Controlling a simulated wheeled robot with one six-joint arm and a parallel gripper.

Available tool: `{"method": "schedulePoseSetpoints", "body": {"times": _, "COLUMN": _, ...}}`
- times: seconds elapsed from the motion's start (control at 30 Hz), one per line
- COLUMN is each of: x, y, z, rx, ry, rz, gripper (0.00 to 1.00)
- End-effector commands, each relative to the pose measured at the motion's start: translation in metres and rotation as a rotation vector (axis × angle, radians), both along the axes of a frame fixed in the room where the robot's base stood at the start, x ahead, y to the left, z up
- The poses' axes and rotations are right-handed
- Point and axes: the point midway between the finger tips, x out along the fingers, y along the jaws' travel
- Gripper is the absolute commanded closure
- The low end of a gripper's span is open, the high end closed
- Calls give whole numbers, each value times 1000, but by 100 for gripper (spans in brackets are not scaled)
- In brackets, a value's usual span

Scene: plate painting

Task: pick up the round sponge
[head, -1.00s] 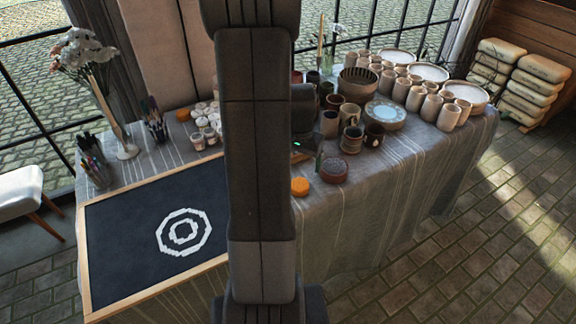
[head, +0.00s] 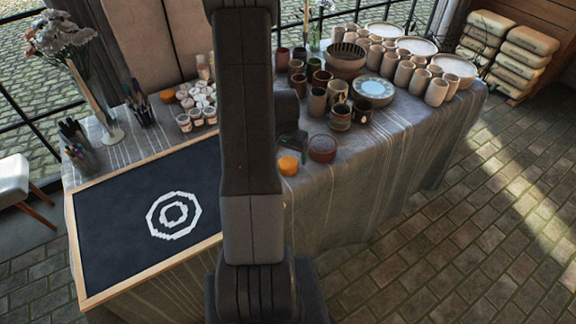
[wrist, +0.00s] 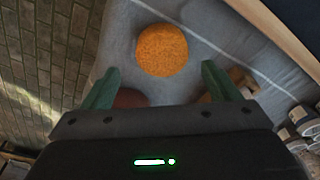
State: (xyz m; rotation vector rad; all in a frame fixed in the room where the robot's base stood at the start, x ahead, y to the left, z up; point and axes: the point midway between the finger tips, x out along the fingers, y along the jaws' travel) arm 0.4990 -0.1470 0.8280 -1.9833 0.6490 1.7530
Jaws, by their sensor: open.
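The round sponge (head: 288,167) is an orange, porous disc lying on the grey cloth near the table's front edge, just right of my arm in the head view. In the wrist view the sponge (wrist: 162,50) lies whole and clear, beyond my fingertips and roughly centred between them. My gripper (wrist: 159,72) is open and empty, its two green fingers apart. In the head view my gripper (head: 292,141) shows only in part beside my arm, just behind the sponge. I see no contact with the sponge.
A reddish-brown round dish (head: 322,149) stands close right of the sponge, with mugs (head: 340,117) behind it. A framed dark board (head: 110,228) with a white ring pattern lies left. Another orange round piece (head: 167,96) lies farther back by small jars (head: 190,120).

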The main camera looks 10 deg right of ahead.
Motion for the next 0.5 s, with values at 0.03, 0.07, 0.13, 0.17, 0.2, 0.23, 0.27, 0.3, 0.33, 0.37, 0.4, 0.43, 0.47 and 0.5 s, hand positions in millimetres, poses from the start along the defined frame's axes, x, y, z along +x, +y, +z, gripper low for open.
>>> {"method": "schedulePoseSetpoints", "body": {"times": 0.03, "x": -1, "y": 1, "z": -4, "rx": 1, "ry": 4, "rz": 1, "gripper": 17}}
{"method": "schedulePoseSetpoints", "body": {"times": 0.07, "x": -1, "y": 1, "z": -7, "rx": 0, "ry": 6, "rz": 1, "gripper": 17}}
{"method": "schedulePoseSetpoints", "body": {"times": 0.13, "x": -1, "y": 3, "z": -16, "rx": 1, "ry": 7, "rz": 0, "gripper": 17}}
{"method": "schedulePoseSetpoints", "body": {"times": 0.17, "x": -1, "y": 3, "z": -19, "rx": 1, "ry": 7, "rz": 0, "gripper": 17}}
{"method": "schedulePoseSetpoints", "body": {"times": 0.2, "x": -1, "y": 4, "z": -24, "rx": 2, "ry": 6, "rz": 1, "gripper": 17}}
{"method": "schedulePoseSetpoints", "body": {"times": 0.23, "x": -1, "y": 5, "z": -28, "rx": 2, "ry": 8, "rz": 2, "gripper": 17}}
{"method": "schedulePoseSetpoints", "body": {"times": 0.27, "x": 0, "y": 4, "z": -31, "rx": 1, "ry": 5, "rz": 1, "gripper": 17}}
{"method": "schedulePoseSetpoints", "body": {"times": 0.3, "x": 0, "y": 3, "z": -36, "rx": 1, "ry": 4, "rz": 1, "gripper": 17}}
{"method": "schedulePoseSetpoints", "body": {"times": 0.33, "x": 1, "y": 3, "z": -39, "rx": 1, "ry": 5, "rz": 0, "gripper": 17}}
{"method": "schedulePoseSetpoints", "body": {"times": 0.37, "x": 1, "y": 3, "z": -41, "rx": 1, "ry": 4, "rz": 0, "gripper": 17}}
{"method": "schedulePoseSetpoints", "body": {"times": 0.4, "x": 2, "y": 3, "z": -44, "rx": 1, "ry": 3, "rz": 0, "gripper": 17}}
{"method": "schedulePoseSetpoints", "body": {"times": 0.43, "x": 2, "y": 3, "z": -45, "rx": 1, "ry": 3, "rz": 0, "gripper": 17}}
{"method": "schedulePoseSetpoints", "body": {"times": 0.47, "x": 2, "y": 3, "z": -47, "rx": 1, "ry": 3, "rz": 0, "gripper": 17}}
{"method": "schedulePoseSetpoints", "body": {"times": 0.5, "x": 2, "y": 3, "z": -48, "rx": 2, "ry": 2, "rz": 0, "gripper": 17}}
